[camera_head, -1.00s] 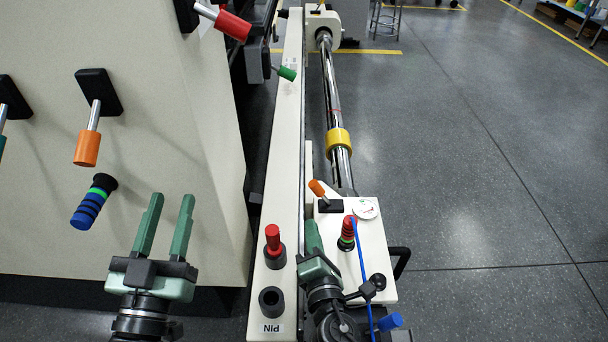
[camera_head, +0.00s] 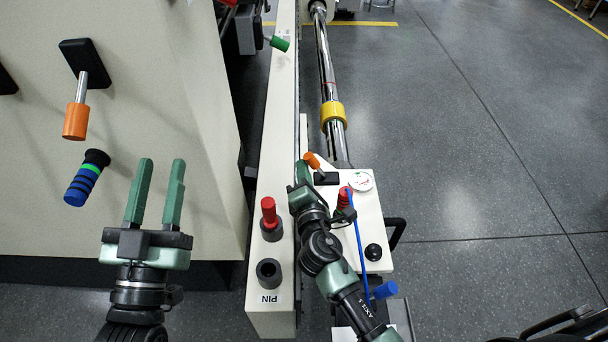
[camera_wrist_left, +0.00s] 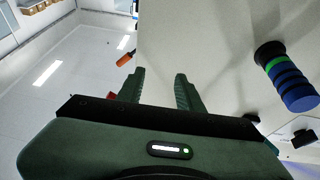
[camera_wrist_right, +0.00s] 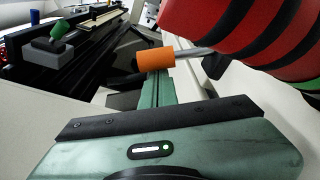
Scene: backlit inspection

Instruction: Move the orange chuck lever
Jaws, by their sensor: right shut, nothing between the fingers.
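A small orange lever (camera_head: 312,160) stands on a black mount (camera_head: 326,178) on the white box at the bed's near right end. In the right wrist view its orange grip (camera_wrist_right: 155,61) is at the ends of my right fingers, with a metal shaft to the right; I cannot tell whether they touch. My right gripper (camera_head: 303,168) is shut and empty, just left of and below the lever. A larger orange lever (camera_head: 76,121) hangs on the pale panel at left. My left gripper (camera_head: 161,165) is open and empty in front of that panel.
A red-and-black knob (camera_head: 345,199) stands close beside my right arm, with a blue cable by it. A dial (camera_head: 361,181) sits on the box. A red pin (camera_head: 269,212) and an empty black socket (camera_head: 269,272) are on the rail. Open floor lies right.

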